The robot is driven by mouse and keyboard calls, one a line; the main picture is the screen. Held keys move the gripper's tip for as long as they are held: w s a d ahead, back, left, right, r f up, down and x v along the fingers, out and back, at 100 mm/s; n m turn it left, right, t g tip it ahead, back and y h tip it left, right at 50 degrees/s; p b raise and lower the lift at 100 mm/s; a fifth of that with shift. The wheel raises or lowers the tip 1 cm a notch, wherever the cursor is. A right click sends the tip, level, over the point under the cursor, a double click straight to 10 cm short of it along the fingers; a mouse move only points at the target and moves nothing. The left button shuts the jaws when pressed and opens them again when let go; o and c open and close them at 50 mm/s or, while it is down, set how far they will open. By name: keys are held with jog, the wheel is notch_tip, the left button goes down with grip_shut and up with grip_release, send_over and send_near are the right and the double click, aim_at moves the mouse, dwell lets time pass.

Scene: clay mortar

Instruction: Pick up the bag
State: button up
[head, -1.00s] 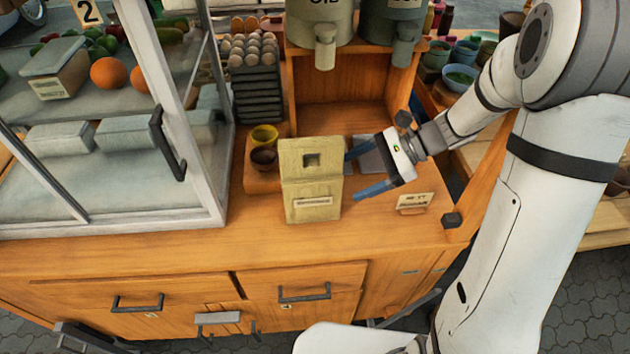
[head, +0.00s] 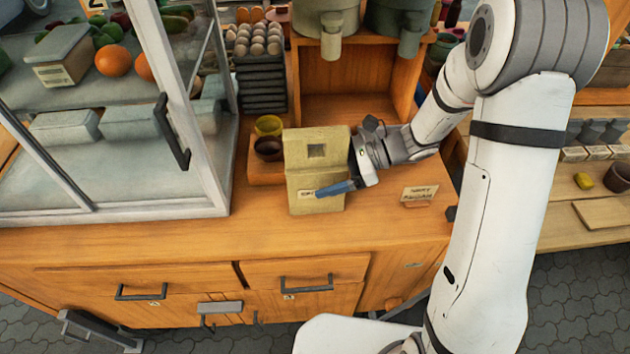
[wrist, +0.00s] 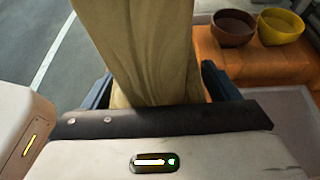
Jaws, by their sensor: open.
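In the wrist view the bag (wrist: 148,50) rises between the two dark blue fingers of my gripper (wrist: 155,88). The jaws are open around it. Whether a finger touches the bag I cannot tell.
A yellow bowl (head: 268,125) and a brown bowl (head: 268,149) sit on a small orange stand just left of the bag. A glass display case (head: 205,160) stands further left. An egg stack (head: 260,85) is behind. A small sign (head: 419,194) stands to the right.

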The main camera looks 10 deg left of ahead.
jog(key=shift+r, duration=0.1)
jog(key=c, duration=1.4)
